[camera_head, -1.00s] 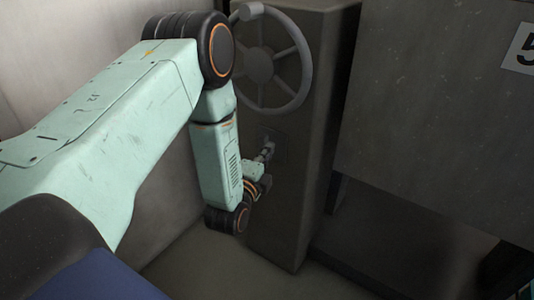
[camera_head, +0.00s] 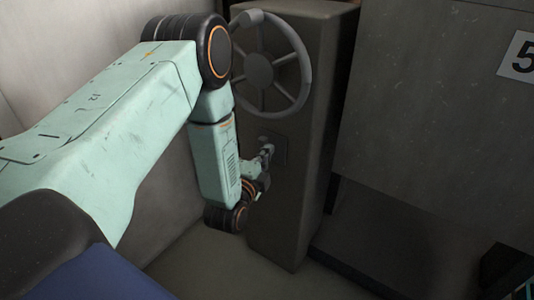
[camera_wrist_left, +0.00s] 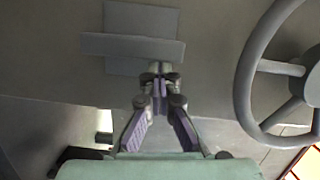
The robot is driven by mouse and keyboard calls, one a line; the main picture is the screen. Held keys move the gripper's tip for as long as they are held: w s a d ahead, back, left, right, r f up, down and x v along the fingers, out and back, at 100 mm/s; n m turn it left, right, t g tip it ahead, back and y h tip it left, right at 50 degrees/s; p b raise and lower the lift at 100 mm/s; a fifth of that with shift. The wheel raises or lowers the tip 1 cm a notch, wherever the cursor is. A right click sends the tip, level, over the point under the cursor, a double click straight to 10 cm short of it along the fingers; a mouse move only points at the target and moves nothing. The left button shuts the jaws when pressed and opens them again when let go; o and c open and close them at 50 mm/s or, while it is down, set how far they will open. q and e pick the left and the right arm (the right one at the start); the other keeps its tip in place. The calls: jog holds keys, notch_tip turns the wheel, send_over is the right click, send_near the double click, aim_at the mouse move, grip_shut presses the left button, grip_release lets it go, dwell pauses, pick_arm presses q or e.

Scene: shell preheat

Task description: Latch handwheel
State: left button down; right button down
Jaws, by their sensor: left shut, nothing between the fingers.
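The grey spoked handwheel (camera_head: 262,70) is on the front of a dark upright pedestal. Its rim also shows at the right of the left wrist view (camera_wrist_left: 244,85). Below the wheel is a small square plate (camera_head: 281,147). In the left wrist view the plate (camera_wrist_left: 140,16) has a flat bar (camera_wrist_left: 132,46) lying across it. My left gripper (camera_head: 267,150) is in front of the plate, below the wheel. In the wrist view its fingertips (camera_wrist_left: 160,70) are together and empty, close to the bar's lower edge; I cannot tell whether they touch it. My right gripper is out of view.
The pedestal (camera_head: 300,200) stands on the floor near a pale wall at left. A large grey panel (camera_head: 430,110) with a "5" sign (camera_head: 521,56) is at right. A dark gap lies beneath the panel. Open floor shows in front of the pedestal.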

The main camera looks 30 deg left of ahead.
aim_at(260, 144)
pick_arm(q)
jog(key=a+n+p, duration=0.1)
jog(key=n+p, duration=0.1)
jog(key=a+r+n+g+p, duration=0.1)
jog(key=n+p, duration=0.1)
jog(key=a+n+h+p, duration=0.1)
jog(key=n+p, duration=0.1)
jog(key=p, duration=0.1)
jog(key=shift+r+n, duration=0.15)
jog(key=shift+n, duration=0.15)
jog(key=a+n+h, duration=0.1)
jog(key=n, duration=0.1)
jog(key=a+f+n+p, duration=0.1)
jog(key=n, duration=0.1)
jog(key=n+g+h+p, duration=0.1)
jog(key=n, duration=0.1)
jog(key=shift+w+a+f+h, duration=0.15)
jog(key=shift+a+f+h, duration=0.15)
jog(key=shift+a, duration=0.1)
dwell(0.6)
